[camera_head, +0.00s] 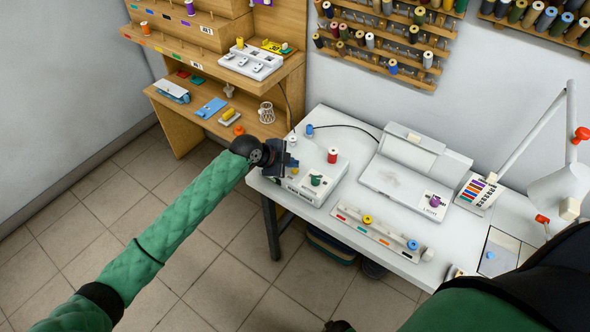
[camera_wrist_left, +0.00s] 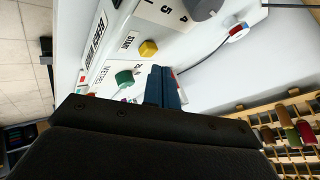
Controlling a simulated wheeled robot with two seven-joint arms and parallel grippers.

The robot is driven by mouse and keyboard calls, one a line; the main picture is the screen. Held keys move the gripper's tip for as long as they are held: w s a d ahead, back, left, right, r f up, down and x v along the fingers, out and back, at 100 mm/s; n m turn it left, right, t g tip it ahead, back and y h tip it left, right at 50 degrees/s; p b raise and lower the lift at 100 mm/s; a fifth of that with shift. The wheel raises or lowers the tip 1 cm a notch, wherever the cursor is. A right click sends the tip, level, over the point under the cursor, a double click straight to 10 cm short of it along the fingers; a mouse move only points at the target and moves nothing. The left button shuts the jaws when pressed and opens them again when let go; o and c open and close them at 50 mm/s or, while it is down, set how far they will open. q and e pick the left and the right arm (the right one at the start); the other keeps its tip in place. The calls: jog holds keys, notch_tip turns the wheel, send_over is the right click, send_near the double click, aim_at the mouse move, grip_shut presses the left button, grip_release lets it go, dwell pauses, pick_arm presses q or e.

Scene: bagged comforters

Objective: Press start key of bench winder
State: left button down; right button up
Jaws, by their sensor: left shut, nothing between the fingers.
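The bench winder (camera_head: 313,178) is a white box at the left end of the white table, with a red spool and a green knob (camera_head: 316,180) on top. In the left wrist view, a yellow key (camera_wrist_left: 148,48) sits beside a START label (camera_wrist_left: 129,41). The green knob (camera_wrist_left: 125,77) is nearby. My left gripper (camera_head: 290,161) is over the left part of the winder, and its blue fingers (camera_wrist_left: 164,82) are shut and empty. They appear a little short of the yellow key; contact cannot be told. My right gripper does not show.
A white table (camera_head: 345,238) carries a strip with spools (camera_head: 376,230), a light box (camera_head: 401,180) and a lamp (camera_head: 561,186). A wooden shelf unit (camera_head: 180,120) stands at left. Thread racks (camera_head: 390,40) hang on the wall. My right arm covers the lower right corner.

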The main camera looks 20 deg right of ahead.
pick_arm(q)
notch_tip(320, 180, up, 5)
jog(key=shift+f+p, duration=0.1)
jog(key=shift+p, duration=1.15)
